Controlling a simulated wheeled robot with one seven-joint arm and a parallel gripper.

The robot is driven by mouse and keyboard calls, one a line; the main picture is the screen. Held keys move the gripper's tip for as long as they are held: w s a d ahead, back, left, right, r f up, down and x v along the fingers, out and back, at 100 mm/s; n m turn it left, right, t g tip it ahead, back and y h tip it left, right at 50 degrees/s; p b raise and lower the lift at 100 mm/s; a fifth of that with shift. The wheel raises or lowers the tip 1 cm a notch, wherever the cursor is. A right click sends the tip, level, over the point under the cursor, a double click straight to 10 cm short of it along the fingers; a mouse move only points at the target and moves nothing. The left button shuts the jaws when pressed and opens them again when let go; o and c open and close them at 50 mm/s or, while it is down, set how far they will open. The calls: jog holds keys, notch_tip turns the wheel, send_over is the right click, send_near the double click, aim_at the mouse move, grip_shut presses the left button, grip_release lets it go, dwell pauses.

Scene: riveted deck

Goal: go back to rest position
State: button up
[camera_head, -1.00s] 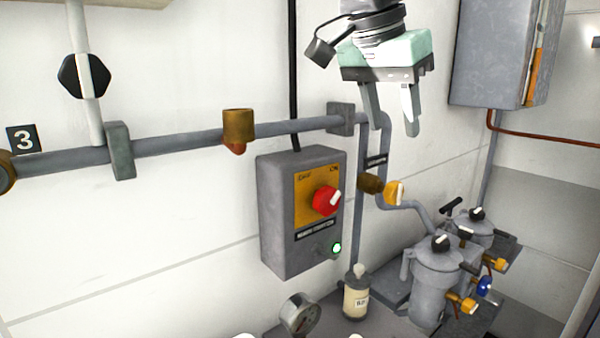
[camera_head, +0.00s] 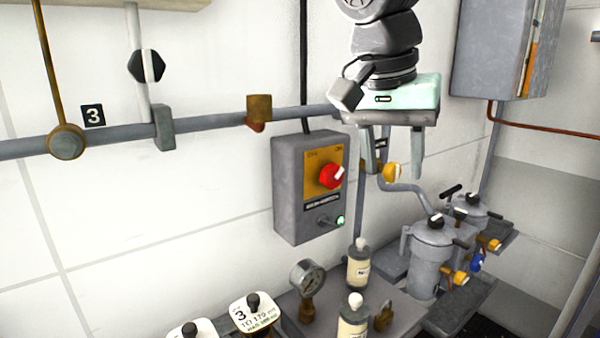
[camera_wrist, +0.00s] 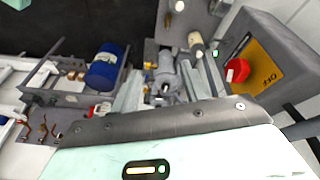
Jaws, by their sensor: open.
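My gripper (camera_head: 393,165) hangs from the arm at the upper right of the head view, its two fingers pointing down and apart, with nothing between them. In that view it is in front of the wall pipe, to the right of the grey switch box (camera_head: 305,190) with its red knob (camera_head: 331,176). The gripper hides part of the pipe behind it. In the wrist view the fingers (camera_wrist: 170,85) stand apart, and the switch box (camera_wrist: 262,62) is at the right.
Two grey filter canisters (camera_head: 432,262) stand below my gripper to the right. Two bottles (camera_head: 358,268), a gauge (camera_head: 307,276) and a brass padlock (camera_head: 384,316) are on the bench. A grey cabinet (camera_head: 490,45) is on the wall at the upper right. A blue cylinder (camera_wrist: 106,68) shows in the wrist view.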

jog(key=s+d+f+n+g+y, duration=0.2)
jog(key=s+f+n+y, duration=0.1)
jog(key=s+f+n, duration=1.1)
jog(key=s+f, duration=0.5)
jog(key=f, duration=0.2)
jog(key=shift+f, duration=0.15)
